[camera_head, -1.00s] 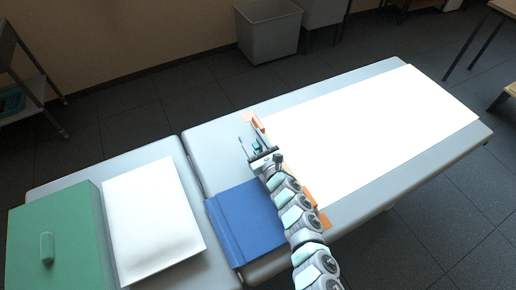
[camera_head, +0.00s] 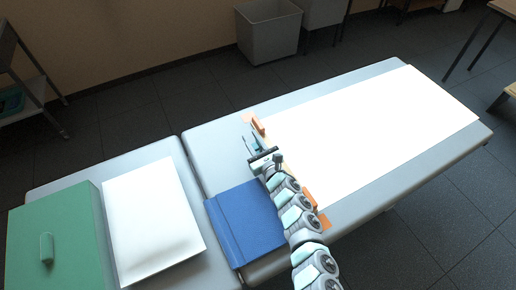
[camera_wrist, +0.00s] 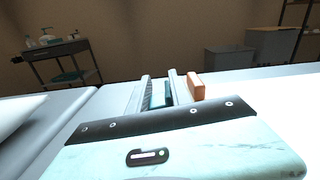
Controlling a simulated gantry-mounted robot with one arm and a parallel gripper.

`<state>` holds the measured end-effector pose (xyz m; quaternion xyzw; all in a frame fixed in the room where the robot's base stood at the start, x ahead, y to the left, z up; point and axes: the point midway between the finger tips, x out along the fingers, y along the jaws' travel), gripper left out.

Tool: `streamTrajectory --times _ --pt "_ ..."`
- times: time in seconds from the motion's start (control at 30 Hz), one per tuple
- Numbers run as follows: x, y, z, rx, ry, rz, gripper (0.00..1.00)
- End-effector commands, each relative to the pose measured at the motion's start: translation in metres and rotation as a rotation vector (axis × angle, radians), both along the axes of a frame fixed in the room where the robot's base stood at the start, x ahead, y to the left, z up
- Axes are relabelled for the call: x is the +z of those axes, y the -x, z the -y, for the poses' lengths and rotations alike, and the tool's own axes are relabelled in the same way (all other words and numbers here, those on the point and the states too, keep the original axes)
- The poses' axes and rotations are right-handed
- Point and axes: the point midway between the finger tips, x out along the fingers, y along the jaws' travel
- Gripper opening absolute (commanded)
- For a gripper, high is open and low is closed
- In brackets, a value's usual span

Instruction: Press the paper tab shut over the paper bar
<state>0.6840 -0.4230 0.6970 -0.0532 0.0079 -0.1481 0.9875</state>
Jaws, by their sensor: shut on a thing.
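My gripper (camera_head: 250,144) is at the near-left end of the white paper sheet (camera_head: 370,120). In the wrist view, its two fingers (camera_wrist: 158,92) point away, with a narrow teal piece (camera_wrist: 160,95) between them. An orange block (camera_wrist: 196,86), apparently the paper tab, stands upright just right of the right finger; I cannot tell whether they touch. It also shows in the head view (camera_head: 258,125) at the sheet's corner. More orange (camera_head: 311,197) shows at the other corner. The paper bar between is mostly hidden by my arm.
A blue folded pad (camera_head: 240,220) lies left of my arm. A white sheet (camera_head: 152,220) and a green box (camera_head: 60,235) lie on the left section of the couch. A grey bin (camera_head: 268,32) stands on the floor behind. The couch (camera_head: 205,150) is clear left of the gripper.

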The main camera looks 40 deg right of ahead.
Motion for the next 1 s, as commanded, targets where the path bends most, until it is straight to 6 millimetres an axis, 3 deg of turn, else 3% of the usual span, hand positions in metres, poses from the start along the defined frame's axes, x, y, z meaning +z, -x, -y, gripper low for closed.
streamTrajectory --times 0.37,0.8,1.0 --pt "0.001 0.0 0.001 0.0 -0.012 0.004 0.0" --pt "0.004 0.005 0.019 -0.001 -0.302 0.092 0.0" --pt "0.003 0.006 0.021 0.0 -0.338 0.103 0.0"
